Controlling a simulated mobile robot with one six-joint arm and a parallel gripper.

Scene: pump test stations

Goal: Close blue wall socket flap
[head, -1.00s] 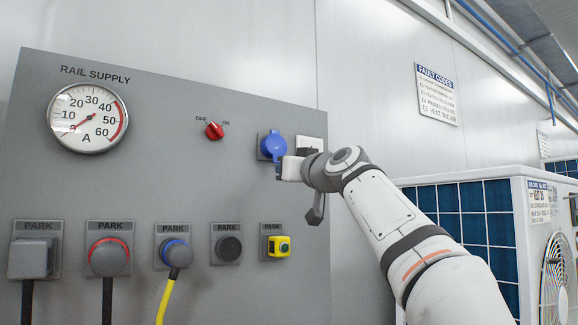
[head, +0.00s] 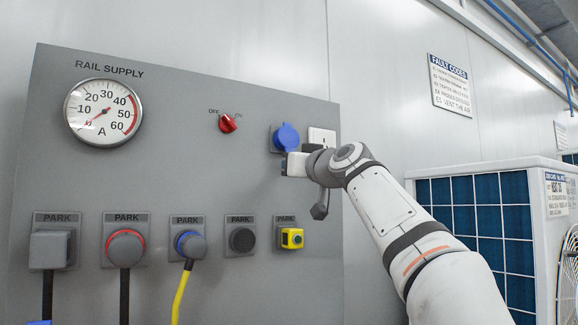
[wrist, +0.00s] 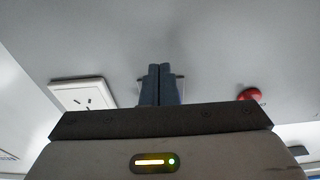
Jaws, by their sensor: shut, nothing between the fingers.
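The blue wall socket flap (head: 287,137) is on the grey panel, right of the red switch. My gripper (head: 284,165) is just below the flap in the head view, close to the panel. In the wrist view my gripper (wrist: 161,70) has its two dark fingers together with nothing between them. The fingers hide most of the socket there; only thin edges of a plate show behind them.
A white wall socket (head: 322,137) sits right of the blue one and shows in the wrist view (wrist: 83,95). A red rotary switch (head: 228,123) is to the left. Parked plugs, including a yellow one (head: 292,238), line the panel below. A white outdoor unit (head: 535,190) stands at right.

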